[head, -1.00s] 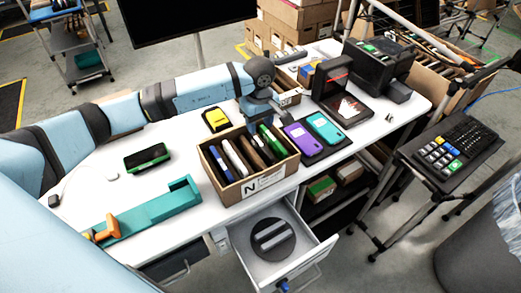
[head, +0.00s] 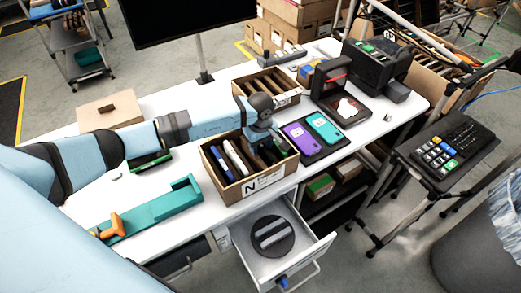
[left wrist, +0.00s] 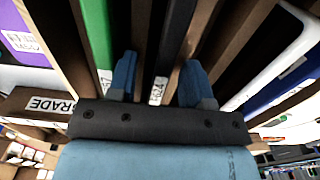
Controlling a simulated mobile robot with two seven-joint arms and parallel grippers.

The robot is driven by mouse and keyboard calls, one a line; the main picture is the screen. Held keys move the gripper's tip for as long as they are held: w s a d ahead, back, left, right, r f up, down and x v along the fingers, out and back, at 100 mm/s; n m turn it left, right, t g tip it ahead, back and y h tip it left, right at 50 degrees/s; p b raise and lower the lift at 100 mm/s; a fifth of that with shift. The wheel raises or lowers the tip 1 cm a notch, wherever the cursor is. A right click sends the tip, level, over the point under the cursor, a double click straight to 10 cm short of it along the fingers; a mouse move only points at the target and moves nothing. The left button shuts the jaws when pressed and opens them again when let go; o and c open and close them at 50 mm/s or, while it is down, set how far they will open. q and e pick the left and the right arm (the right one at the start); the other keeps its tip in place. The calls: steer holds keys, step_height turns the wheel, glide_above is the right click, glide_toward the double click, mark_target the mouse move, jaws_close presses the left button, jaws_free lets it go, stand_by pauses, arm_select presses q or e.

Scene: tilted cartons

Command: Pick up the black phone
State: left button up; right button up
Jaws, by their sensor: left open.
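The black phone (left wrist: 173,38) stands on edge in a slot of the tilted carton (head: 262,183), between brown dividers, in the left wrist view. A small label reading 624 shows at its near end. My left gripper (left wrist: 157,76) is open, with its two blue fingers on either side of that slot; I cannot tell whether they touch the phone. In the head view my left gripper (head: 267,140) is over the carton's right half and hides most of the black phone. A green phone (left wrist: 97,35) is left of it and a white phone (left wrist: 272,58) right of it. My right gripper is not in view.
Purple (head: 300,135) and teal (head: 324,127) phones lie on a dark mat right of the carton. A second carton (head: 283,101) stands behind. A teal tray (head: 155,212) lies at left. An open drawer (head: 306,257) juts out in front.

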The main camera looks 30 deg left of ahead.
arm_select(q)
jaws_close()
steer(key=shift+r, duration=0.1)
